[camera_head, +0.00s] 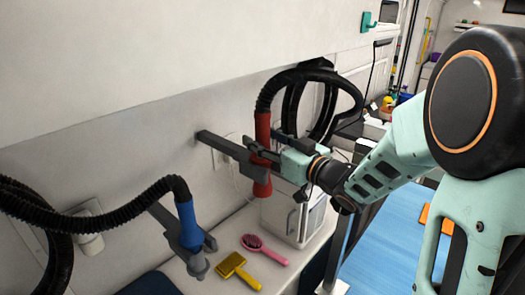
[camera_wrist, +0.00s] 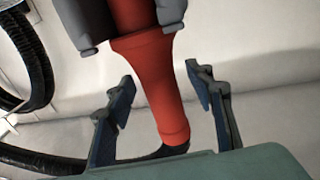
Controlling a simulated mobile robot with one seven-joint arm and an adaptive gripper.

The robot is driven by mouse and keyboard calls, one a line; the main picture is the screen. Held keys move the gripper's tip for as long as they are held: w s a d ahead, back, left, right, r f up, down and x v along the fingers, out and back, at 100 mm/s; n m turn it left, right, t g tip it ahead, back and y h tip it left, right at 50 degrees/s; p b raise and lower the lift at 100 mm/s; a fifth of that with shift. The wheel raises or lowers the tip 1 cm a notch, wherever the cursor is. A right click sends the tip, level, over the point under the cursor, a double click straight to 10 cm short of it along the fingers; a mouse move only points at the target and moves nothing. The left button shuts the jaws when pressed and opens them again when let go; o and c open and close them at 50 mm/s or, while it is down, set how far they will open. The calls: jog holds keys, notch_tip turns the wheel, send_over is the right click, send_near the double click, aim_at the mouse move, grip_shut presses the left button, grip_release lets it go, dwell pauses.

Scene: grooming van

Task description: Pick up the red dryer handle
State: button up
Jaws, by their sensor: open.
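The red dryer handle (camera_head: 262,185) hangs upright in a grey wall bracket (camera_head: 218,146), with a black ribbed hose looping from its top. My gripper (camera_head: 259,157) is at the handle, just in front of the bracket in the head view. In the wrist view the red handle (camera_wrist: 156,85) runs down between my two open fingers (camera_wrist: 167,108), with a visible gap on each side. The grey bracket's prongs (camera_wrist: 167,12) hold the handle beyond my fingertips. The head view does not show clearly whether any finger touches the handle.
A blue dryer handle (camera_head: 189,226) sits in a second bracket at left. A yellow brush (camera_head: 237,269) and a pink brush (camera_head: 265,250) lie on the counter below. A white cabinet (camera_head: 291,217) stands behind, beneath my gripper. A blue table (camera_head: 385,245) is at right.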

jog(key=shift+w+a, duration=0.1)
jog(key=c, duration=1.2)
jog(key=shift+r, duration=0.1)
grip_shut()
